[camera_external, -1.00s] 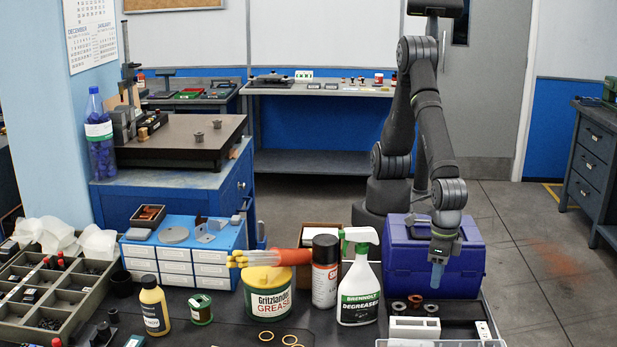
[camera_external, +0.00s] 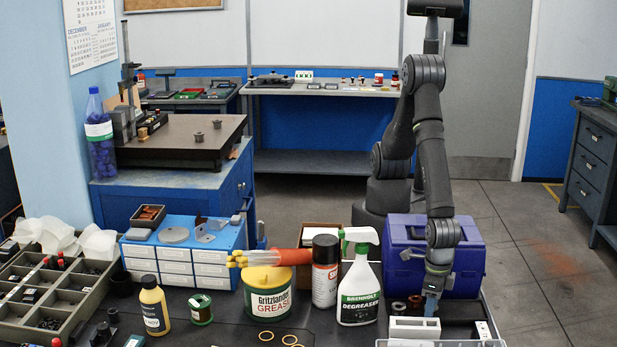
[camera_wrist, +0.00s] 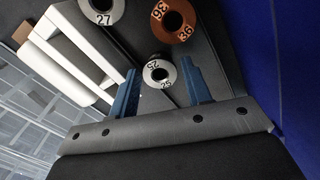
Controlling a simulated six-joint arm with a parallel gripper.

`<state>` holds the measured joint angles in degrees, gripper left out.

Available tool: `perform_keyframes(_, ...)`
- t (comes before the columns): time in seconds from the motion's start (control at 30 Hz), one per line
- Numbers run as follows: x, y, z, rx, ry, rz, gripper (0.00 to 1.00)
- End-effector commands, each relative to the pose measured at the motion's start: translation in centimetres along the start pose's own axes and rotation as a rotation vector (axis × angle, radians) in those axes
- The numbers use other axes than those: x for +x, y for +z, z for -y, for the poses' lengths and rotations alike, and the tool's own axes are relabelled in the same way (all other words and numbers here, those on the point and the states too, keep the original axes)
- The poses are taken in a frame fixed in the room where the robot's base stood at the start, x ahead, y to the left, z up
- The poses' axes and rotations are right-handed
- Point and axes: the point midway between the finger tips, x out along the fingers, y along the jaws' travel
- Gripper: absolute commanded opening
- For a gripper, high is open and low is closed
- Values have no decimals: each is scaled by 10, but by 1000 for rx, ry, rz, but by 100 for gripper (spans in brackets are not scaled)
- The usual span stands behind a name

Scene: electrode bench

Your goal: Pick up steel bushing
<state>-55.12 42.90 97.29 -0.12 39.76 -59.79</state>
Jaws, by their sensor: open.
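A grey, steel-looking bushing marked 25 (camera_wrist: 158,74) stands between the two blue fingers of my gripper (camera_wrist: 159,68) in the wrist view. My gripper is open, with one finger on each side of this bushing; I cannot tell whether either finger touches it. In the external view my gripper (camera_external: 431,306) points down at the bushing group and hides this bushing. A second grey bushing marked 27 (camera_wrist: 97,17) and a copper-coloured one marked 36 (camera_wrist: 184,29) stand just beyond. They also show in the external view, the grey one (camera_external: 398,308) left of the copper one (camera_external: 415,303).
A white slotted block (camera_external: 414,328) stands in front of the bushings. A blue toolbox (camera_external: 470,255) is close behind my gripper. A degreaser spray bottle (camera_external: 359,290) and a spray can (camera_external: 325,272) stand to the left.

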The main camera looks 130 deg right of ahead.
Motion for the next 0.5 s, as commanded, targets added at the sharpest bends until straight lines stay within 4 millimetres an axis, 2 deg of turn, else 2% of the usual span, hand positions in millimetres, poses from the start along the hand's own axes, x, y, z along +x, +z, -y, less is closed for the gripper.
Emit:
perform_keyframes(0.07, 0, 0, 0, 0, 0, 0, 42)
perform_keyframes(0.23, 0, 0, 0, 0, 0, 0, 9)
perform_keyframes(0.5, -2, 0, 0, 0, 1, 0, 9)
